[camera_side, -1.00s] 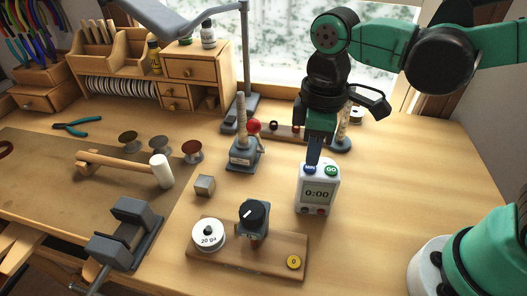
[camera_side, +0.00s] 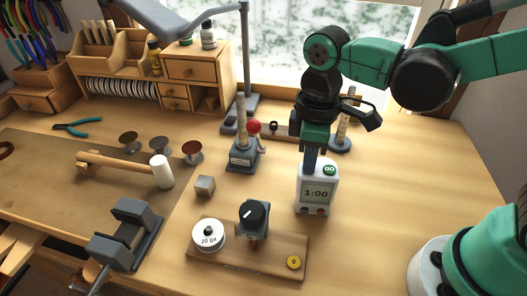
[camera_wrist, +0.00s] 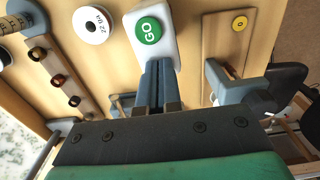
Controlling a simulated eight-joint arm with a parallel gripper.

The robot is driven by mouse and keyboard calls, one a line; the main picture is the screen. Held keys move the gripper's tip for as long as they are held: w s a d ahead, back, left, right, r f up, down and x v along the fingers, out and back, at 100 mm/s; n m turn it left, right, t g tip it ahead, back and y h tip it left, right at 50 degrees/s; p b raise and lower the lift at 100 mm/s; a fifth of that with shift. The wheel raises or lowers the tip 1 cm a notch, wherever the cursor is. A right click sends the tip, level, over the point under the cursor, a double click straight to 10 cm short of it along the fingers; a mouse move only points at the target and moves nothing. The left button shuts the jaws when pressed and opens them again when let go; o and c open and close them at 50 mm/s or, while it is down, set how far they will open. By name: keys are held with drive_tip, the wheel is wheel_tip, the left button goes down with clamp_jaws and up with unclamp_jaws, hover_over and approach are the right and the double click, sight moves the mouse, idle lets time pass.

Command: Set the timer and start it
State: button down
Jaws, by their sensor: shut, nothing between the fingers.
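The timer (camera_side: 316,194) is a white box standing upright on the bench, right of the middle in the side view. Its display reads 1:00. The green GO button (camera_side: 329,170) is on its top right; it also shows in the wrist view (camera_wrist: 148,29). My gripper (camera_side: 311,170) is shut and empty, pointing down with its tips at the top left of the timer, over the blue MIN button, which they hide. In the wrist view the shut fingers (camera_wrist: 153,85) reach to the timer's top beside GO. I cannot tell whether they press the button.
A wooden board (camera_side: 276,262) with a white 20 ga spool (camera_side: 209,234), a black-knobbed device (camera_side: 253,216) and a yellow disc (camera_side: 293,262) lies front left of the timer. A red-balled lever stand (camera_side: 243,155) is behind left. The bench right of the timer is clear.

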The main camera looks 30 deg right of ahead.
drive_tip(key=shift+f, duration=0.5)
wheel_tip(320, 180, up, 9)
idle(0.3)
idle(0.5)
wheel_tip(320, 180, up, 7)
drive_tip(key=shift+s+f, duration=0.15)
drive_tip(key=shift+f, duration=0.1)
wheel_tip(320, 180, down, 14)
drive_tip(key=shift+r, duration=0.1)
idle(0.7)
